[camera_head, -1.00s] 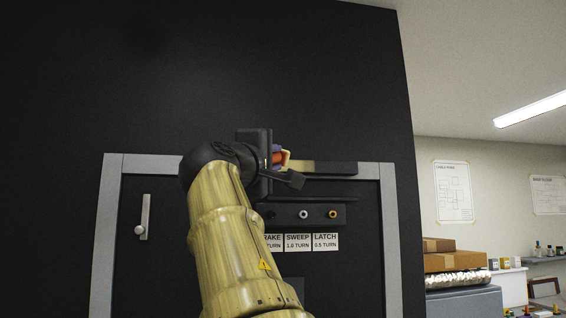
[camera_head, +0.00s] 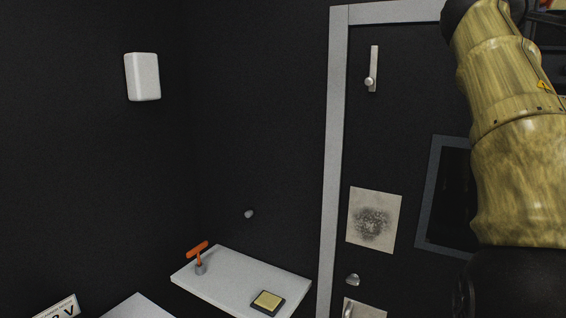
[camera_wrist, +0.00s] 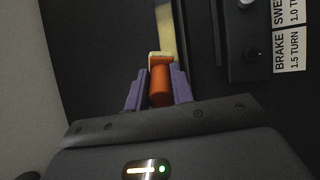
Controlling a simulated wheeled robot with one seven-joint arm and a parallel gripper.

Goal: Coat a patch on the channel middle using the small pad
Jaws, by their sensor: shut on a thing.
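In the wrist view my gripper (camera_wrist: 159,72) has its two purple fingers shut on the orange handle of the small pad (camera_wrist: 160,87). The pad's pale head (camera_wrist: 160,57) is at the far end of the handle, beyond the fingertips. A pale yellow strip (camera_wrist: 166,30) lies on a dark surface just past the head. I cannot tell whether the head touches it, nor make out the channel's edges. In the head view my gripper and the pad are out of sight; only my arm shows at the right.
Beside the strip are a dark knob panel (camera_wrist: 245,50) and a BRAKE label (camera_wrist: 281,50). In the head view, a white shelf (camera_head: 225,284) holds an orange T-handled tool (camera_head: 198,252) and a yellow block in a dark tray (camera_head: 268,301). A smudged sheet (camera_head: 373,219) hangs nearby.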

